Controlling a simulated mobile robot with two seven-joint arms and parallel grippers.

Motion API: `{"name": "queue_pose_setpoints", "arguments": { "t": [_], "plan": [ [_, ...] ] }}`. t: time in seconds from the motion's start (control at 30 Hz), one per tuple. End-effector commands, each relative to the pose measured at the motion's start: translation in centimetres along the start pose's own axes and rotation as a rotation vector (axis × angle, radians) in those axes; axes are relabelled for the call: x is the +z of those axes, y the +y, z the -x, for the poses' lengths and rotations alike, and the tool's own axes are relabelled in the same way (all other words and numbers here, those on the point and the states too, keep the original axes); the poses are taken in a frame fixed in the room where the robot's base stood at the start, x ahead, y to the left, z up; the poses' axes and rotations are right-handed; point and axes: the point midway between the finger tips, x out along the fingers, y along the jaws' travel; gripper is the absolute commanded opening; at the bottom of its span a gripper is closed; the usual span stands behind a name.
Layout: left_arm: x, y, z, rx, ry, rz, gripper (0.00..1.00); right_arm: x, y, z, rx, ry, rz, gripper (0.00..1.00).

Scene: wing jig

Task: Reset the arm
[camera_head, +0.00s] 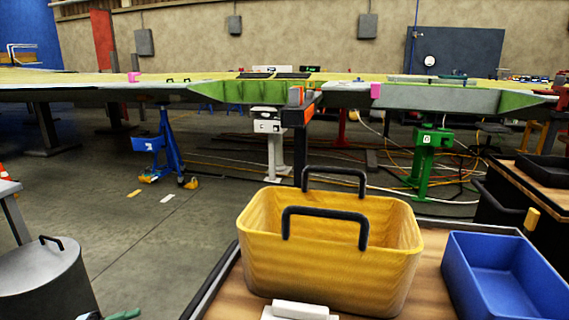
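Neither of my grippers can be made out in the head view. A small white piece (299,310) shows at the bottom edge in front of the yellow basket. It is cut off by the frame, and I cannot tell whether it is a part of me or a loose object. The yellow basket (330,245) stands upright on a wooden-topped cart, with two black handles raised. Its inside floor is hidden by its front wall.
A blue bin (503,275) stands right of the basket. A grey lidded drum (45,283) is at lower left. The long wing (240,92) spans the back on stands, including a blue stand (168,148) and green stand (428,155). Cables cross the floor; floor at left centre is mostly clear.

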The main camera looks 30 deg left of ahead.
Motion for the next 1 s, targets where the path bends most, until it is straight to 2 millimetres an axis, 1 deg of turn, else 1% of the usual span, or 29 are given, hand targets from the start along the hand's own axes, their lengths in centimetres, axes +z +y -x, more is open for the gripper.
{"name": "queue_pose_setpoints", "arguments": {
  "t": [0.03,0.17,0.2,0.27,0.3,0.37,0.4,0.47,0.5,0.57,0.6,0.67,0.7,0.83,1.0],
  "plan": [
    [-0.7,2.8,0.0,0.003,-0.055,0.068,0.43,-0.2,0.2,-0.1,0.002,0.004,0.004,0.24],
    [-2.7,9.3,-0.1,0.017,-0.22,0.24,0.43,-0.5,0.4,-0.2,0.004,0.01,0.008,0.24],
    [-3.5,11.3,-0.1,0.022,-0.274,0.298,0.43,-0.5,0.4,-0.2,0.004,0.01,0.008,0.24],
    [-5.0,14.3,0.1,0.035,-0.359,0.383,0.43,-0.5,0.3,-0.2,0.003,0.01,0.007,0.24],
    [-6.1,16.1,0.3,0.044,-0.414,0.44,0.43,-0.5,0.3,-0.2,0.003,0.01,0.007,0.24],
    [-7.9,18.9,0.7,0.059,-0.499,0.527,0.43,-0.5,0.3,-0.2,0.002,0.01,0.006,0.24],
    [-9.3,20.6,0.9,0.071,-0.556,0.586,0.43,-0.5,0.2,-0.2,0.002,0.01,0.006,0.24],
    [-11.5,23.1,1.3,0.091,-0.64,0.675,0.43,-0.4,0.2,-0.2,0.002,0.009,0.006,0.24],
    [-13.1,24.6,1.6,0.106,-0.696,0.733,0.43,-0.4,0.2,-0.1,0.002,0.009,0.006,0.24],
    [-15.6,26.6,2.1,0.13,-0.781,0.823,0.43,-0.3,0.2,-0.1,0.001,0.007,0.005,0.24],
    [-17.3,27.9,2.4,0.146,-0.835,0.881,0.43,-0.3,0.2,-0.1,0.001,0.006,0.005,0.24],
    [-19.9,29.4,2.8,0.172,-0.912,0.963,0.43,-0.2,0.1,-0.1,0.001,0.004,0.004,0.24],
    [-21.5,30.3,3.0,0.189,-0.959,1.014,0.43,-0.2,0.1,0.0,0.0,0.003,0.004,0.24],
    [-26.6,32.2,3.7,0.246,-1.095,1.163,0.43,-0.1,0.1,0.0,0.0,0.002,0.003,0.24],
    [-32.6,33.5,4.0,0.319,-1.243,1.335,0.43,-0.1,0.1,0.0,0.0,0.001,0.003,0.24]
  ]
}}
